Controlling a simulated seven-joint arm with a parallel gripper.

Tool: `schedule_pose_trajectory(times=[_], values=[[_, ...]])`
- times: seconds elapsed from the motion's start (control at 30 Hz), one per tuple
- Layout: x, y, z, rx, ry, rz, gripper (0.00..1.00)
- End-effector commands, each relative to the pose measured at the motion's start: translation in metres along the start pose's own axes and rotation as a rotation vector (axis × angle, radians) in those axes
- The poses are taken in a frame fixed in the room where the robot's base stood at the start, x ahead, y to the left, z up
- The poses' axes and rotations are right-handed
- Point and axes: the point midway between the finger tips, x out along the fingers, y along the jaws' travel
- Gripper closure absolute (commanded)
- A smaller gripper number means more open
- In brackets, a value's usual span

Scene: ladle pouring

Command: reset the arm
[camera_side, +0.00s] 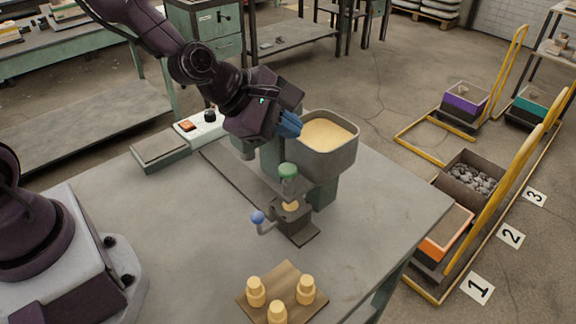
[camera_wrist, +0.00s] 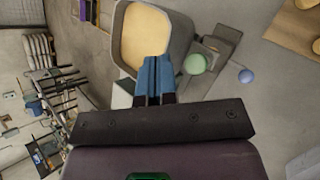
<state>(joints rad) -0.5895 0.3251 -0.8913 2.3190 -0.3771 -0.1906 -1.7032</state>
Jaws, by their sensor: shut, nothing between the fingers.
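My gripper (camera_side: 289,126) has blue fingers held together with nothing between them. It is at the left side of a grey bin (camera_side: 347,152) full of pale yellow material (camera_side: 326,133), and whether it touches the bin cannot be told. In the wrist view the shut fingertips (camera_wrist: 155,66) overlap the near edge of the bin (camera_wrist: 181,45). No ladle can be made out in either view.
A small press with a green knob (camera_side: 288,171) and a blue ball handle (camera_side: 257,217) stands in front of the bin. A wooden board (camera_side: 284,271) holds three yellow pieces. A control box (camera_side: 200,125) sits at the back left. The table's left middle is clear.

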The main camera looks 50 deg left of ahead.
Motion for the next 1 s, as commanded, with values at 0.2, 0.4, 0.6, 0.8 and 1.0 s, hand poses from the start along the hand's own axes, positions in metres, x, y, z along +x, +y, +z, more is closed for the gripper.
schedule_pose_trajectory(times=[0.2, 0.4, 0.6, 0.8, 1.0], values=[[0.0, 0.0, 0.0, 0.0, 0.0, 0.0, 1.0], [0.0, -0.001, 0.0, 0.034, 0.0, -0.004, 1.0], [-0.003, -0.027, -0.015, 0.39, 0.012, -0.171, 1.0], [-0.047, -0.041, -0.058, 1.021, 0.072, -0.414, 1.0], [-0.131, -0.035, -0.083, 1.594, 0.098, -0.633, 1.0]])
